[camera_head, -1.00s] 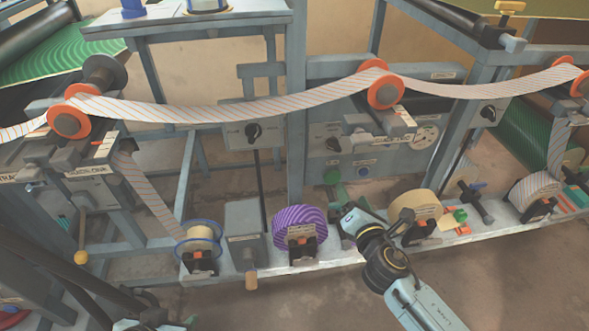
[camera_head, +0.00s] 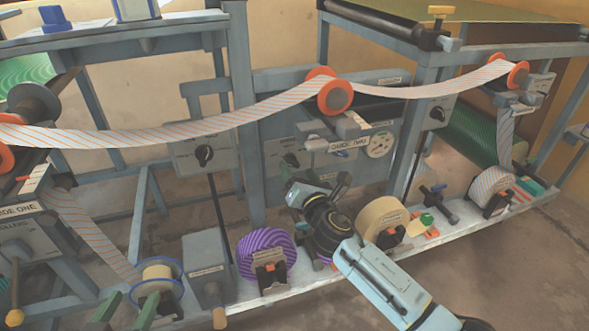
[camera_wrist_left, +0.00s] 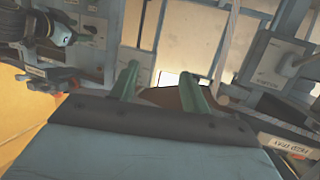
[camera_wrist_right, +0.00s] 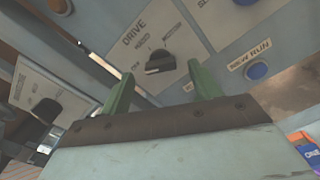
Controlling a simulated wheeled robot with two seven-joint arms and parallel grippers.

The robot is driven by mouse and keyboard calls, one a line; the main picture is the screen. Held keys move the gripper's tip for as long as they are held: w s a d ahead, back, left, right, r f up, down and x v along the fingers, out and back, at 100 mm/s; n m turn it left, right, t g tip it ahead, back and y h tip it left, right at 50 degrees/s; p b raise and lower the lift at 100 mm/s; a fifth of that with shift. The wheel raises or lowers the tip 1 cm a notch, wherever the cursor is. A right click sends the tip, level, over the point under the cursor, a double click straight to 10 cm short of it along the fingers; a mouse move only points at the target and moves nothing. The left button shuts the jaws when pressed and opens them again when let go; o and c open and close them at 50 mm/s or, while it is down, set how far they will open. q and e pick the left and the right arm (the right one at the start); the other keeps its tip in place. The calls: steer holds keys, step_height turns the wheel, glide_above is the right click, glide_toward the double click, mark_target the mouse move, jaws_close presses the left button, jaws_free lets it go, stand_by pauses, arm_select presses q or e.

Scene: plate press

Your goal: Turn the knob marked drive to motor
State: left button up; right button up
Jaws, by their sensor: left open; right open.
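The black knob (camera_wrist_right: 158,64) marked DRIVE is on a grey panel in the right wrist view. Small labels are spaced around it, too blurred to read surely. Its pale-marked end points left and slightly down. My right gripper (camera_wrist_right: 161,88) is open and empty, its green fingers either side of the view of the knob and apart from it. In the head view, what looks like the same knob (camera_head: 290,160) is just above my right wrist, whose fingers are mostly hidden. My left gripper (camera_head: 127,308) is open and empty at the lower left, away from the panel.
A second knob (camera_head: 204,155) is on a panel to the left. A blue button (camera_wrist_right: 257,70) is right of the drive knob. Paper web (camera_head: 220,118) hangs across above. A purple roll (camera_head: 266,255) and tan roll (camera_head: 382,220) stand on the low rail near my right arm.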

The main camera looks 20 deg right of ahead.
mark_target(294, 164)
steer(key=w, duration=0.2)
steer(key=shift+w+a+b, duration=0.1)
steer(key=shift+w+b, duration=0.2)
steer(key=shift+b, duration=0.1)
arm_select(q)
steer(key=shift+w+d+r+t+h, duration=0.2)
steer(key=shift+r+t, duration=0.4)
steer(key=shift+r, duration=0.25)
steer(key=shift+w+d+r+t+h, duration=0.1)
steer(key=shift+d+r+t+h, duration=0.1)
steer(key=shift+r+t, duration=0.55)
steer(key=shift+w+d+r+t+h, duration=0.15)
steer(key=shift+r+t, duration=0.3)
steer(key=shift+r, duration=0.55)
arm_select(e)
steer(key=shift+w, duration=0.45)
steer(key=c, duration=1)
arm_select(q)
steer(key=shift+d, duration=0.1)
